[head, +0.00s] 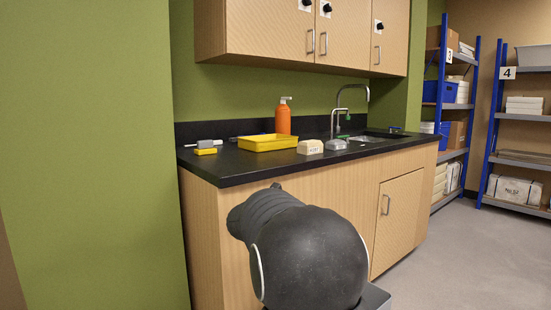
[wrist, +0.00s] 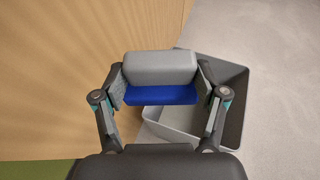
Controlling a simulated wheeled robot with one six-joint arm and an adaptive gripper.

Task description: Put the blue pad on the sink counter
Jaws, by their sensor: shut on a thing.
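The blue pad (wrist: 160,95) is held between the two fingers of my gripper (wrist: 160,88) in the wrist view. It has a grey block-like upper part and a blue lower part. My gripper is shut on it, above a grey bin on the floor and beside a wooden cabinet front. The sink counter (head: 235,177) is a black worktop in the head view, with a sink (head: 372,137) towards its right. In the head view my arm is in front of the cabinet below the counter; my gripper and the pad are hidden there.
A yellow tray (head: 267,143), an orange bottle (head: 283,118), a beige box (head: 310,147), a grey item (head: 336,145) and a yellow-and-grey pad (head: 206,151) stand on the counter. Cabinets (head: 270,30) hang above. The grey bin (wrist: 236,105) is on the floor. Shelves (head: 517,118) stand at right.

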